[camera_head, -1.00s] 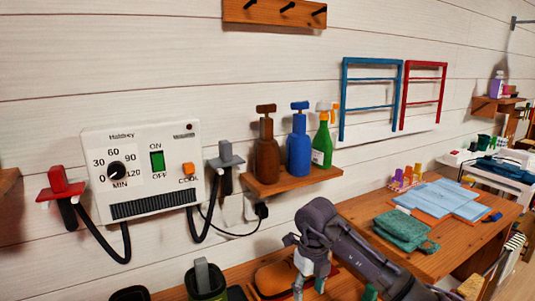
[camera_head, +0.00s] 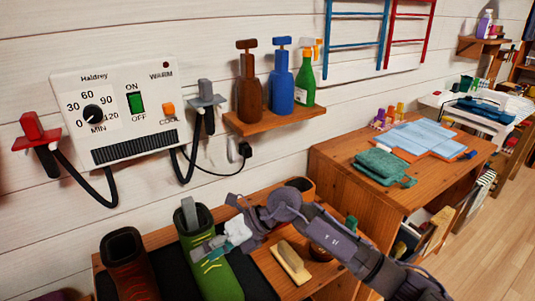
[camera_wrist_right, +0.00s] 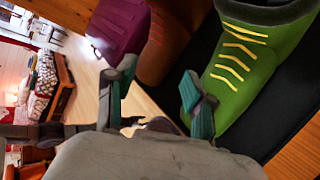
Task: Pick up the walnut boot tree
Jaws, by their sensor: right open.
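A brown rounded thing (camera_head: 303,186) behind my right arm could be the walnut boot tree; my arm partly covers it, so I cannot tell. My right gripper (camera_head: 208,248) is open over the front of the green boot (camera_head: 217,276), apparently empty. A grey upright piece (camera_head: 190,214) stands in that boot's opening. In the right wrist view my open gripper (camera_wrist_right: 155,88) has one finger close to the green boot (camera_wrist_right: 255,65), with the brown boot (camera_wrist_right: 172,45) beyond. Contact cannot be told. My left gripper is out of view.
The boots stand on a dark mat on a wooden bench (camera_head: 290,290). A brush (camera_head: 292,258) and a round tin lie right of the green boot. A white dryer panel (camera_head: 120,112) with hoses and a bottle shelf (camera_head: 275,122) are on the wall behind.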

